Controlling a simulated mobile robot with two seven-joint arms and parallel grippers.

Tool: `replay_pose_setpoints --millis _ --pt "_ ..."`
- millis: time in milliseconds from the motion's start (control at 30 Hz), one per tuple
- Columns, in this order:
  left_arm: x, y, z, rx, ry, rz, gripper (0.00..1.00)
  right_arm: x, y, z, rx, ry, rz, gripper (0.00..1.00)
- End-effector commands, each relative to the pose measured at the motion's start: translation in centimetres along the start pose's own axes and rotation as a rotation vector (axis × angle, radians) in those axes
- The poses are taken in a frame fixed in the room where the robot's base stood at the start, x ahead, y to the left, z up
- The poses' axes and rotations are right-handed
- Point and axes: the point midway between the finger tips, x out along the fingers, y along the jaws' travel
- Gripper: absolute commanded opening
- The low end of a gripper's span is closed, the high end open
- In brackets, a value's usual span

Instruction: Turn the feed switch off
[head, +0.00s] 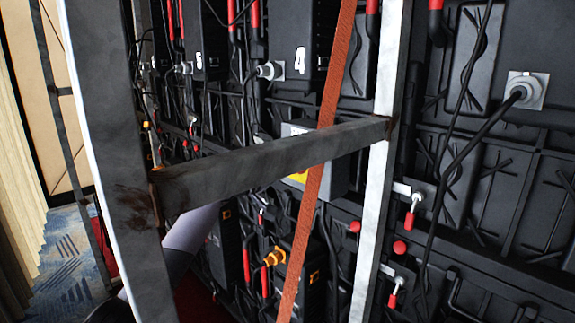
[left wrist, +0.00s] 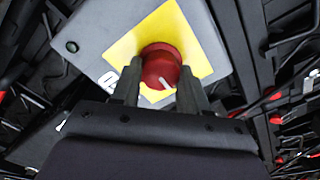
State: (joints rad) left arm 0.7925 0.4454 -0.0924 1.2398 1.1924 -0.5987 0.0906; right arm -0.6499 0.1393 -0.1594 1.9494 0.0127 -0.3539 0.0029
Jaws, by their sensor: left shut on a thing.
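The feed switch is a round red knob (left wrist: 160,68) with a pale pointer mark, on a yellow plate (left wrist: 198,30) fixed to a grey box (left wrist: 92,28). My left gripper (left wrist: 158,88) is shut on the knob, one finger on each side of it. The pointer mark slants toward the lower right in the left wrist view. In the head view the grey box (head: 336,180) and a bit of its yellow plate (head: 299,178) show behind a metal crossbar. The knob and my left gripper are hidden there. My right gripper is not in view.
A worn metal frame with a crossbar (head: 270,155) and two uprights (head: 374,200) stands in front of the wall. An orange strap (head: 318,165) hangs across it. Black panels with cables and red-handled fittings (head: 410,215) surround the box. Carpet (head: 62,265) lies at the left.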

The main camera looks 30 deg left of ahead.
Motion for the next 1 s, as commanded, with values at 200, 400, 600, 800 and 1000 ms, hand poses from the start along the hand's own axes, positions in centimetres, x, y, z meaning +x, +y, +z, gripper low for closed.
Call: replay_pose_setpoints --millis 200,400,600,800,1000 --pt "-0.02 0.04 -0.16 -0.032 0.003 0.001 0.14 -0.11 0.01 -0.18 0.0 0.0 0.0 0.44" --pt "-0.02 0.03 -0.15 -0.036 0.004 0.001 0.14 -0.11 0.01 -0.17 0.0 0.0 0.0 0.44" --pt "-0.02 0.03 -0.16 -0.036 0.004 0.001 0.51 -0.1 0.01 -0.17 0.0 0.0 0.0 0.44" --pt "-0.01 0.03 -0.1 -0.034 0.003 0.001 0.7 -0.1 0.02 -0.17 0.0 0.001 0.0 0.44" --pt "-0.14 -0.02 -0.05 -0.033 0.002 0.0 0.7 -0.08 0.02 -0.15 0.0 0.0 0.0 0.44"
